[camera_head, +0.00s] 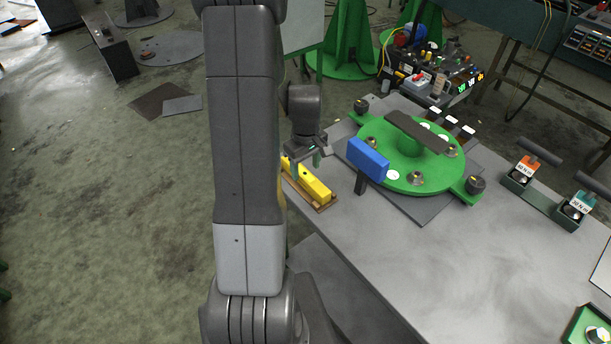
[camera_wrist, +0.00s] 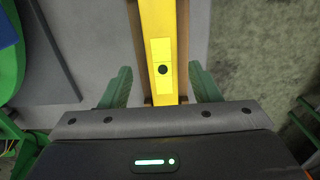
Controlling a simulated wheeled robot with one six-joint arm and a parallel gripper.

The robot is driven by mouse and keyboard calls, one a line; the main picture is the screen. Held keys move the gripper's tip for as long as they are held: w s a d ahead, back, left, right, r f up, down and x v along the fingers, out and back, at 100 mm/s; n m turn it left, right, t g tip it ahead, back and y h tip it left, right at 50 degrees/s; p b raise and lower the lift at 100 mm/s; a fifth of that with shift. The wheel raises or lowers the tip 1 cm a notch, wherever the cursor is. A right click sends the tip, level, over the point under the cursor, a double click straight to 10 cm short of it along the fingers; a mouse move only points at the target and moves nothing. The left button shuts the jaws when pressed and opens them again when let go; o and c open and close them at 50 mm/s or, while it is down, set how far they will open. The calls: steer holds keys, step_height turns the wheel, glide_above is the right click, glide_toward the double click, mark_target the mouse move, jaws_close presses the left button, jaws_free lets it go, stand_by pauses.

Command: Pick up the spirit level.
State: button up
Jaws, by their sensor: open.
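The spirit level is a long yellow bar (camera_head: 311,184) lying on a brown wooden base at the left edge of the grey table. In the wrist view the yellow level (camera_wrist: 161,85) runs up the middle of the picture. In the wrist view my gripper (camera_wrist: 160,86) is open, with one green finger on each side of the level. A gap shows between each finger and the level. I cannot tell how far above the base the fingertips are.
A green round disperser part (camera_head: 408,178) with a blue block (camera_head: 368,159) stands just right of the level. Torque tools (camera_head: 523,174) in a holder are farther right. The table front (camera_head: 440,260) is mostly clear. The floor lies beyond the table's left edge.

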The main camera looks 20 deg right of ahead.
mark_target(305, 173)
steer(key=shift+s+a+f, duration=0.1)
steer(key=shift+a+f, duration=0.05)
steer(key=shift+f, duration=1.4)
steer(key=shift+c, duration=0.3)
steer(key=c, duration=1.1)
jaws_close()
steer(key=shift+r, duration=0.15)
